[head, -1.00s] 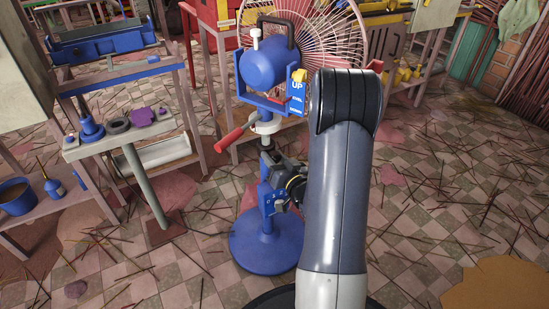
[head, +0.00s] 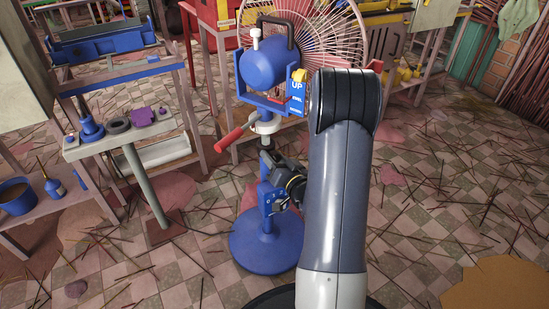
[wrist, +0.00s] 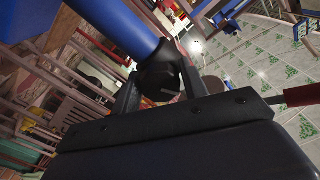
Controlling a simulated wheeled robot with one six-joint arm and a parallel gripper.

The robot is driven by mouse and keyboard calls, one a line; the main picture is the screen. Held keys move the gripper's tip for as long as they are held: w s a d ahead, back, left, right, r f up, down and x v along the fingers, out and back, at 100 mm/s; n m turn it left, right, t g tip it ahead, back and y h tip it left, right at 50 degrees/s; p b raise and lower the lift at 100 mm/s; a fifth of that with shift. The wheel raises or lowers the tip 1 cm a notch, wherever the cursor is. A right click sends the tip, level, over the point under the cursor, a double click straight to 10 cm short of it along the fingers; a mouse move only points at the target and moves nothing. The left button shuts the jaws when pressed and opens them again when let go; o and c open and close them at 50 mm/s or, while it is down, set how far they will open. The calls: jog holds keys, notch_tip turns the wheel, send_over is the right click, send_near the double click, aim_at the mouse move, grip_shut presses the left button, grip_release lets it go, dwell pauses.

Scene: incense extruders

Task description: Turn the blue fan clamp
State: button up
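The blue fan (head: 265,65) stands upright on a round blue base (head: 265,245), with a wire guard behind its motor. Its clamp, with a blue marked plate (head: 272,200), sits low on the pole. My gripper (wrist: 158,85) is at the clamp; in the wrist view its two fingers lie on both sides of the clamp's dark knob (wrist: 158,80) and appear shut on it. My arm hides part of the clamp in the head view.
A red-tipped handle (head: 229,139) sticks out left from the fan's pole. A pink-framed bench with a pale shelf (head: 130,135) and blue parts stands at the left. Loose incense sticks lie over the checkered floor (head: 420,220), which is otherwise mostly open at the right.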

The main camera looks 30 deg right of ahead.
jog(key=shift+o, duration=1.4)
jog(key=s+p, duration=0.2)
jog(key=s, duration=0.8)
jog(key=shift+s+d, duration=0.15)
jog(key=shift+s, duration=0.25)
